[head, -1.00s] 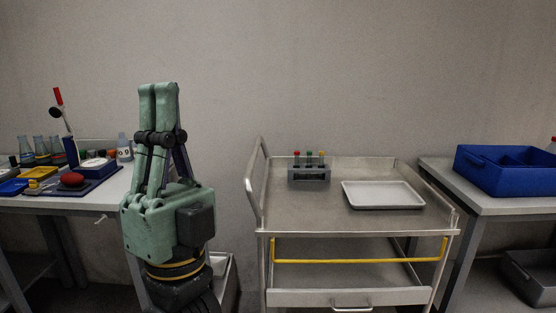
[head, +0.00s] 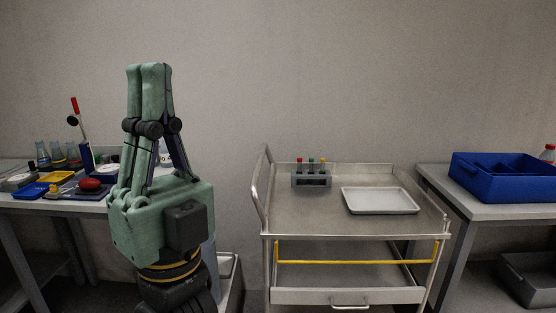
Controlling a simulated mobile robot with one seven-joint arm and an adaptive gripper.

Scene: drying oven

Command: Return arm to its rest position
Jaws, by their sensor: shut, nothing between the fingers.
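My gripper (head: 147,68) stands upright at the left of the head view, with its fingers pointing up. The two green fingers are together and hold nothing. It is in front of the right end of the left table and to the left of the steel cart (head: 335,225), and touches neither as far as I can see. Its body hides part of the left table. The rest of my arm is below the picture or hidden.
The cart carries a tube rack (head: 311,179) with several coloured-cap tubes and a white tray (head: 380,200). A blue bin (head: 505,180) stands on the right table (head: 470,204).

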